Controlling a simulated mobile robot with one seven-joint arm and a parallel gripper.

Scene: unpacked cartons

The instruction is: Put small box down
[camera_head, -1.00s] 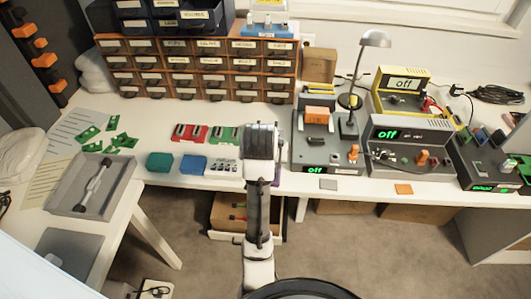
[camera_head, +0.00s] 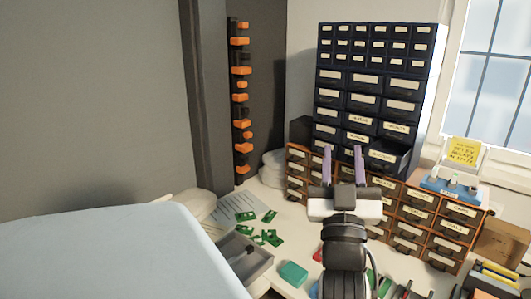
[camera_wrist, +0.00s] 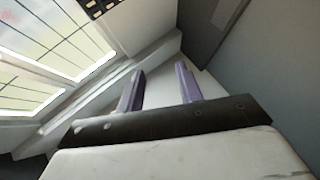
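My gripper (camera_head: 343,165) is raised in front of the drawer cabinets in the head view. Its two purple fingers point up and stand apart, with nothing between them. The wrist view also shows the gripper (camera_wrist: 158,85) open and empty, with wall and window beyond. A small teal box (camera_head: 292,273) sits on the bench left of my arm. A brown carton (camera_head: 503,240) stands at the right edge of the head view. I cannot tell which of these, if either, is the small box.
A dark blue drawer cabinet (camera_head: 372,98) stands behind orange drawer units (camera_head: 411,216), with one blue drawer pulled out. Green circuit boards (camera_head: 268,237) and a grey tray (camera_head: 258,262) lie on the bench at left. A window (camera_head: 503,80) is at right.

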